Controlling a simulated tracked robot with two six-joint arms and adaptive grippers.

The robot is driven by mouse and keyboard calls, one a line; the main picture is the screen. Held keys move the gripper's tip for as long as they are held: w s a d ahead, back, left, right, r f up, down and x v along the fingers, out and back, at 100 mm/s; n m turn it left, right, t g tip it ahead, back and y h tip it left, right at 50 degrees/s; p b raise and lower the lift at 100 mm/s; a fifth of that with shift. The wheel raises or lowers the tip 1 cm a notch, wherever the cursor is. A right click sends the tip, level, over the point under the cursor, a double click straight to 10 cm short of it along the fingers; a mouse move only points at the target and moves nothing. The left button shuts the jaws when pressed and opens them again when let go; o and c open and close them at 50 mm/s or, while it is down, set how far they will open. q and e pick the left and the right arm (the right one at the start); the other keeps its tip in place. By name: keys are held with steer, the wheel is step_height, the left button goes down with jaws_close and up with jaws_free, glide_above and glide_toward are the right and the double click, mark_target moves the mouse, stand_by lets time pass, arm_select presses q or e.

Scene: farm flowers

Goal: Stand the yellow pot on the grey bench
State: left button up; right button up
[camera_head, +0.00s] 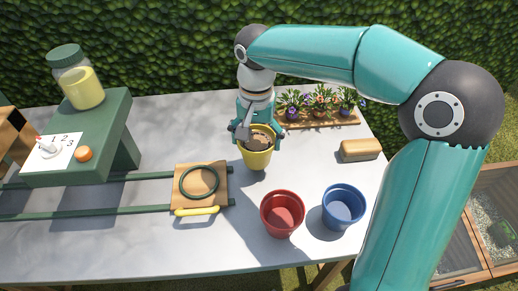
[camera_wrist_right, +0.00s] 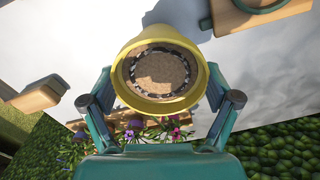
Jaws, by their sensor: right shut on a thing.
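The yellow pot (camera_head: 257,160) has brown soil inside and is upright near the middle of the grey bench (camera_head: 130,237). My right gripper (camera_head: 259,130) is shut on the yellow pot from the far side. In the right wrist view the gripper's two fingers (camera_wrist_right: 160,95) sit on either side of the pot's rim (camera_wrist_right: 206,78). The pot's base is over the bench top; I cannot tell whether it touches it. My left gripper is not in view.
A red pot (camera_head: 282,214) and a blue pot (camera_head: 343,207) stand at the front right. A wooden board with a green ring (camera_head: 199,183) is left of the yellow pot. A flower tray (camera_head: 318,117) and a tan block (camera_head: 361,149) are behind right. A green stand (camera_head: 118,120) holds a jar.

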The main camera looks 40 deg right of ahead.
mark_target(257, 150)
steer(key=shift+f, duration=1.75)
steer(key=shift+f+b, duration=0.1)
steer(key=shift+b, duration=0.2)
steer(key=o, duration=1.1)
step_height(257, 150, up, 12)
steer(key=shift+r+p, duration=0.1)
steer(key=shift+p, duration=1.15)
